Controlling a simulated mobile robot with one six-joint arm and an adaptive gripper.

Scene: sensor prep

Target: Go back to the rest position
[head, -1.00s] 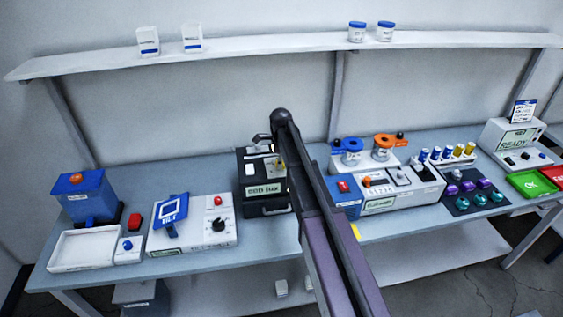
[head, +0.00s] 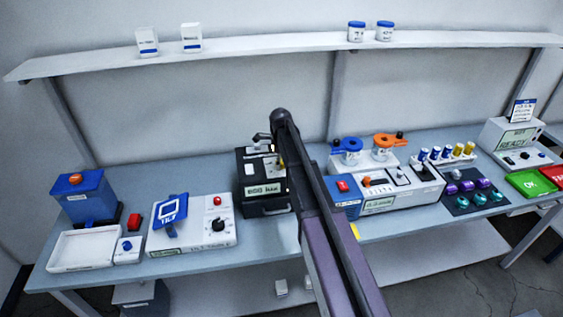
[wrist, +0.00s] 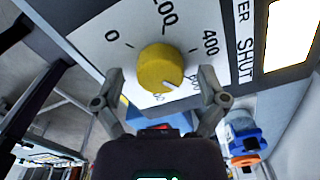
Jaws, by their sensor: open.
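My gripper (wrist: 160,88) is open in the wrist view, with one finger on each side of the picture. A yellow knob (wrist: 158,66) on a white dial panel (wrist: 98,45) shows between and just beyond the fingertips. Nothing is held, and a gap shows beside the knob. Its pale pointer mark is toward the lower right, near the partly hidden 600. In the head view my arm reaches over the bench to the black box (head: 263,206) at the middle; the fingers cannot be made out there.
The bench holds a white dial unit (head: 200,237) and a blue box (head: 88,195) at left. A grey-white station (head: 405,192) and a dark rack (head: 461,204) stand right of my arm. A long shelf (head: 270,45) runs above. The wrist view also shows an orange-and-blue part (wrist: 246,150).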

